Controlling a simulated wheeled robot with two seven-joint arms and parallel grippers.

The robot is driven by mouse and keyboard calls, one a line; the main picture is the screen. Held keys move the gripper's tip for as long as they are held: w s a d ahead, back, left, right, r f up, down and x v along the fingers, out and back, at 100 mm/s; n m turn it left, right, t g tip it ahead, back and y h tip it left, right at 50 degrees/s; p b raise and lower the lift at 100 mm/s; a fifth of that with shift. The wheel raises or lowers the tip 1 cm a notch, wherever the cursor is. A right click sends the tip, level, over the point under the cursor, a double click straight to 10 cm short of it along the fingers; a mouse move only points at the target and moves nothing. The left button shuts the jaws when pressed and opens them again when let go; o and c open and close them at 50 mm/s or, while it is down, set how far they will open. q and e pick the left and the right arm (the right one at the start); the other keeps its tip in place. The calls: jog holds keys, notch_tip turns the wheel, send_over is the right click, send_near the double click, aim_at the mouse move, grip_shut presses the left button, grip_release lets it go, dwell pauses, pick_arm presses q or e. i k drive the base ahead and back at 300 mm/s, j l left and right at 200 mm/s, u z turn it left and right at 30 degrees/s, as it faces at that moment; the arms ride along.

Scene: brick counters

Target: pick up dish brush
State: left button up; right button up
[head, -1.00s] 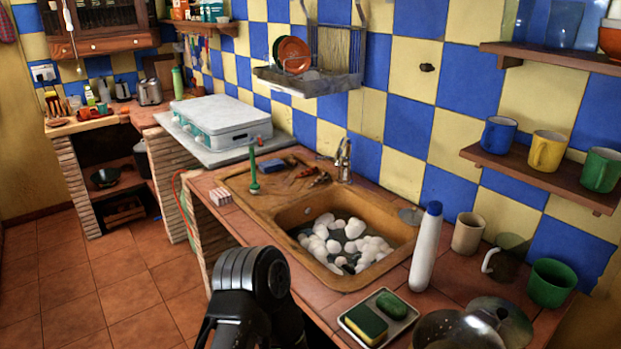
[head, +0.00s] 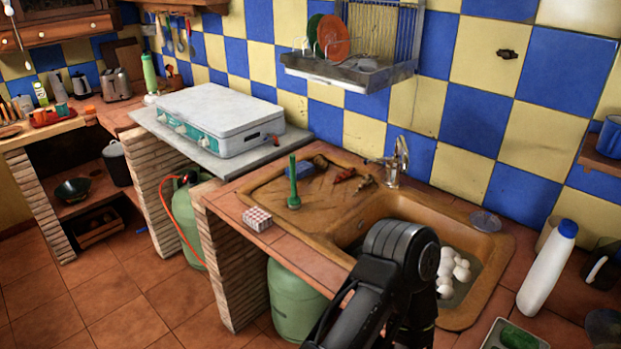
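A green dish brush (head: 293,182) stands upright on the wooden drainboard left of the sink basin, handle up. A dark arm link of mine rises from the bottom of the head view and covers the left part of the basin. It is in front and to the right of the brush, apart from it in the picture. No fingertips of either gripper show.
The sink (head: 480,312) holds white rounded items. A small patterned box (head: 257,218) sits at the counter edge near the brush. A white bottle (head: 546,270) stands at right.

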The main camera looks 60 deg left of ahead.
aim_at(294, 202)
jog(key=k+j, duration=0.15)
jog(key=j, duration=0.25)
jog(key=k+j, duration=0.1)
jog(key=j, duration=0.35)
jog(key=k+j+z, duration=0.1)
jog(key=j, duration=0.3)
jog(key=k+j, duration=0.2)
jog(key=j, duration=0.2)
jog(key=k+j, duration=0.1)
jog(key=j, duration=0.3)
jog(key=k+j+z, duration=0.1)
jog(key=j, duration=0.3)
jog(key=k+j, duration=0.2)
jog(key=j, duration=0.2)
